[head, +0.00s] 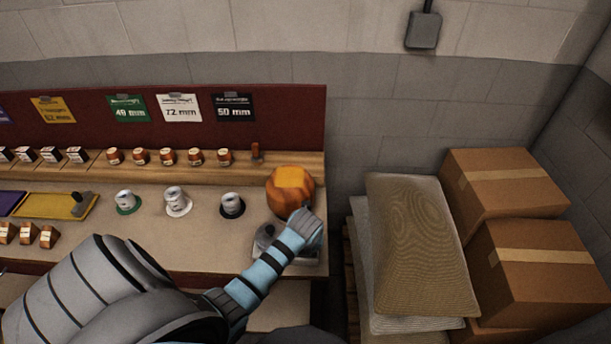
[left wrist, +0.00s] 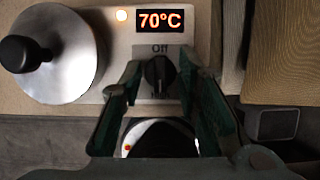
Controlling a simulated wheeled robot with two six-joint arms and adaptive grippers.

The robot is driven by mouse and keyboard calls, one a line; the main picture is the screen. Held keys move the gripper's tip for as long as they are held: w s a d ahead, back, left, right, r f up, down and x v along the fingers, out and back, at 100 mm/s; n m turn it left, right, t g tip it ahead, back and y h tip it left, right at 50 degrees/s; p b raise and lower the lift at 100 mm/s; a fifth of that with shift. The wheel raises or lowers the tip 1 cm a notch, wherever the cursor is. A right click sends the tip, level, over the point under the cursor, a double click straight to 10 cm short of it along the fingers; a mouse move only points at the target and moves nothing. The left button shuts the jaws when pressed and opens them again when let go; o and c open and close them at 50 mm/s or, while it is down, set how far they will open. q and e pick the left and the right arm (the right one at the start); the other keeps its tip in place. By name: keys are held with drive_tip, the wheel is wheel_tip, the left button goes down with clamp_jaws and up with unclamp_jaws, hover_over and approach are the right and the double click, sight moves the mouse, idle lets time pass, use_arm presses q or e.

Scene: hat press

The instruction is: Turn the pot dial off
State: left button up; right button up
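The pot dial (left wrist: 159,76) is a black knob on a pale panel in the left wrist view, with "Off" printed above it. Its grip bar looks upright; the label below it is partly hidden. The pot (left wrist: 75,68) has a shiny lid and black knob, left of the dial. In the head view my left wrist hides the dial. My right gripper is out of view.
A round orange-brown object (head: 291,192) stands behind my left wrist. Stacked sacks (head: 420,245) and cardboard boxes (head: 505,183) stand right of the bench. A red backboard (head: 285,110) runs behind it.

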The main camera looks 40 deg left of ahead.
use_arm(q)
clamp_jaws()
